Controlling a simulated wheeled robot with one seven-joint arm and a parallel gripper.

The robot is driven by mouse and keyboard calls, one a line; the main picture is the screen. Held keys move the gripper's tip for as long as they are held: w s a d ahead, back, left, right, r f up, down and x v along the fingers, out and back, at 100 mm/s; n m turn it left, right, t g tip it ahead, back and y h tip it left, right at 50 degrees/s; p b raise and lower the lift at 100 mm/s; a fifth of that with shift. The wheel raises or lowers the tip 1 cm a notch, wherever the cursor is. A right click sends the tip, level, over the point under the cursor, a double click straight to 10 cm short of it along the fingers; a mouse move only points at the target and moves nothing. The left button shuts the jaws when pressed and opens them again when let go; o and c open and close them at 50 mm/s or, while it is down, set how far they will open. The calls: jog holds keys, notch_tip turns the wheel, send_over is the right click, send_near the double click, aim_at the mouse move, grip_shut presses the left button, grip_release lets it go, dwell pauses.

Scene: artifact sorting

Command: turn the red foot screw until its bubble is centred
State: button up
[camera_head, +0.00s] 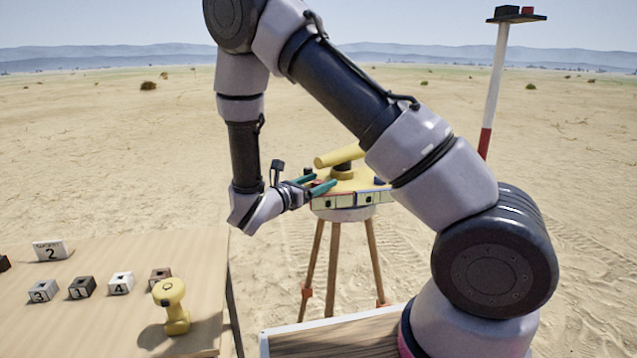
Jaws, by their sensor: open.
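A surveying instrument with a yellow telescope (336,157) and a yellow plate (355,181) stands on a tripod (335,262). My gripper (319,184) has two teal fingers, open, at the left side of the plate. A small red part, seemingly the red foot screw (315,183), shows between the fingers; I cannot tell whether they touch it. On the plate's front are a red-edged bubble panel (334,201) and a blue-edged one (371,198). Each has a dark mark, too small to tell if the bubble is centred. A blue knob (380,181) is partly hidden by my arm.
A wooden table (70,325) at left holds several numbered cubes (81,287), a sign with 2 (50,250) and a yellow device (171,305). A red and white pole (494,90) stands at right. Open sand lies between table and tripod.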

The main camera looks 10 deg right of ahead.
grip_shut()
jog(key=n+t+y, duration=0.3)
jog(key=t+y, duration=0.1)
jog(key=shift+n, duration=0.3)
jog(key=shift+a+n+t+y, duration=0.1)
jog(key=shift+n+t+y, duration=0.6)
jog(key=shift+n+y, duration=0.6)
jog(key=shift+n+t+y, duration=0.7)
jog(key=shift+n+y, duration=0.1)
jog(key=shift+y, duration=0.9)
grip_release()
